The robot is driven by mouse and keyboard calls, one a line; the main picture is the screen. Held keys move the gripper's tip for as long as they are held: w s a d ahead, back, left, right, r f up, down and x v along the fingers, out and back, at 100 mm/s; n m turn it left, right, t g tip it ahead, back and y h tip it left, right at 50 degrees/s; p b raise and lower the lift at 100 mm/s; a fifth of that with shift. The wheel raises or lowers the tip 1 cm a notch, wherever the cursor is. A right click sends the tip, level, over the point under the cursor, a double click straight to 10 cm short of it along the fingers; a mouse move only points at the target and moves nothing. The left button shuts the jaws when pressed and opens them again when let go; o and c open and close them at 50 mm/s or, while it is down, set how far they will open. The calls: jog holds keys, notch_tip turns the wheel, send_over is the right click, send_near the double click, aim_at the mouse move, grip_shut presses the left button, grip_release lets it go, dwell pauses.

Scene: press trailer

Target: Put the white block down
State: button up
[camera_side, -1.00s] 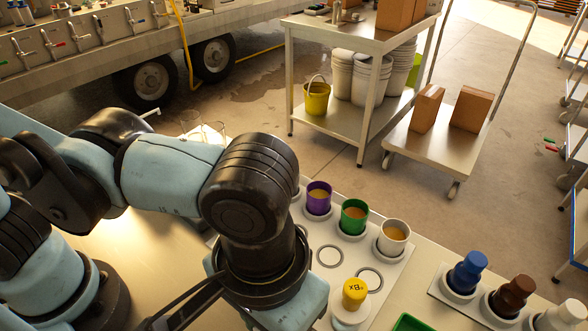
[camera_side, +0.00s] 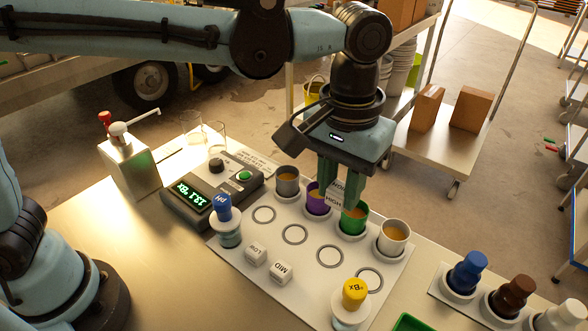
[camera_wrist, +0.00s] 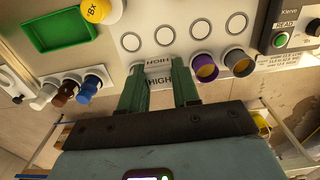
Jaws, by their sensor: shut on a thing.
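My gripper (camera_side: 343,180) has green fingers and is shut on a white block (camera_side: 334,196) lettered HIGH. In the wrist view the block (camera_wrist: 158,77) sits between the two fingertips (camera_wrist: 158,92). In the side view it appears above and between the purple cup (camera_side: 318,199) and the green cup (camera_side: 354,218); I cannot tell its exact height. Two similar white blocks, LOW (camera_side: 256,252) and MID (camera_side: 281,273), rest on the white board (camera_side: 300,268) at its front left.
A grey cup (camera_side: 287,181) and a white cup (camera_side: 393,237) stand in the same row. Several empty ring marks lie on the board. A blue-capped post (camera_side: 225,218), a yellow-capped post (camera_side: 352,300) and a readout box (camera_side: 195,198) stand around it.

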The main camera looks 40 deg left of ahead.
jog(key=w+a, duration=0.1)
jog(key=w, duration=0.1)
send_near(330, 256)
jog(key=shift+f, duration=3.1)
jog(key=shift+f, duration=0.15)
jog(key=o, duration=1)
